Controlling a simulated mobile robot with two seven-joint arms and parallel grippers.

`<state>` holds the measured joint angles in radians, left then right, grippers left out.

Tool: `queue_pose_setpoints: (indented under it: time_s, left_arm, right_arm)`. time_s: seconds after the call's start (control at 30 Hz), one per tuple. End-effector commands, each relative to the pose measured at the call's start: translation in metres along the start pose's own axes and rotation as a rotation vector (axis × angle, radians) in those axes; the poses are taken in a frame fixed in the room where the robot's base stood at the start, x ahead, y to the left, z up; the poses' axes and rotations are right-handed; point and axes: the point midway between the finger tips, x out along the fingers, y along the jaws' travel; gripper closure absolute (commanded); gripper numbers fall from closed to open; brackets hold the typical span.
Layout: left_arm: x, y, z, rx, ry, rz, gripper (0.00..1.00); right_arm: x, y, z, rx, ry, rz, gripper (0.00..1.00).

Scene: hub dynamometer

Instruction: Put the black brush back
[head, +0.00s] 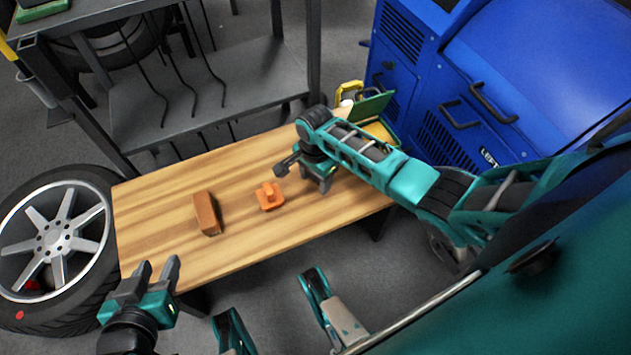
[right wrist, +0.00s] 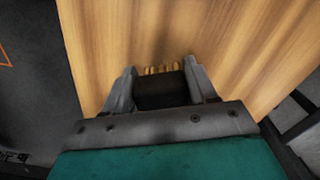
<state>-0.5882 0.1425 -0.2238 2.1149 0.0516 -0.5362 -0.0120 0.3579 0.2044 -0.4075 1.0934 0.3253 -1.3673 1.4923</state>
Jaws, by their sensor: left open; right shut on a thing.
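The black brush (right wrist: 160,92) is between the fingers of my right gripper (right wrist: 161,82) in the right wrist view. Its dark body spans the gap, and tan bristles show at its far edge. In the head view my right gripper (head: 318,180) is over the right part of the wooden bench (head: 240,250); I cannot clearly make out the brush there. Whether the brush touches the bench top is unclear. My left gripper (head: 158,268) is open and empty, in front of the bench's near left corner.
An orange-brown block (head: 205,213) and an orange piece with a raised knob (head: 270,196) lie on the bench. An open green case (head: 372,107) is at its far right end. A wheel (head: 55,240) stands left, a grey shelf (head: 215,95) behind, a blue cabinet (head: 440,90) right.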

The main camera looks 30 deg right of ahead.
Motion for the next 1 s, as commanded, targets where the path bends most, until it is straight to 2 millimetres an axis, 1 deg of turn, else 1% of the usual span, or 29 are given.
queue_pose_setpoints:
  time_s: [0.03, 0.07, 0.23, 0.43, 0.47, 0.6, 0.7, 0.9, 1.0]
  left_arm:
    - [0.004, 0.001, 0.004, 0.0, -0.002, 0.004, 0.57]
    - [0.004, 0.002, 0.003, 0.001, -0.002, 0.005, 0.57]
    - [0.002, 0.003, -0.006, 0.003, 0.012, 0.009, 0.57]
    - [0.003, 0.003, -0.005, 0.003, 0.013, 0.009, 0.57]
    - [0.002, 0.003, -0.005, 0.003, 0.013, 0.009, 0.57]
    - [0.003, 0.003, -0.004, 0.003, 0.01, 0.008, 0.57]
    - [0.003, 0.003, -0.004, 0.003, 0.009, 0.008, 0.57]
    - [0.003, 0.001, -0.003, 0.003, 0.008, 0.005, 0.57]
    - [0.002, 0.001, -0.005, 0.003, 0.008, 0.003, 0.57]
  right_arm:
    - [0.009, 0.0, 0.0, 0.0, 0.0, 0.0, 0.72]
    - [0.01, 0.0, 0.0, 0.0, 0.0, 0.0, 0.72]
    - [0.008, 0.0, 0.0, 0.0, 0.0, -0.001, 0.72]
    - [0.012, -0.001, 0.0, 0.001, 0.0, -0.001, 0.72]
    - [0.011, -0.001, 0.0, 0.0, 0.001, -0.001, 0.4]
    - [0.011, 0.0, 0.0, 0.0, 0.001, -0.001, 0.27]
    - [0.011, 0.0, 0.0, 0.0, 0.001, -0.001, 0.18]
    - [0.011, 0.0, 0.0, 0.0, 0.001, -0.001, 0.18]
    - [0.007, 0.0, -0.001, 0.0, 0.001, -0.001, 0.18]
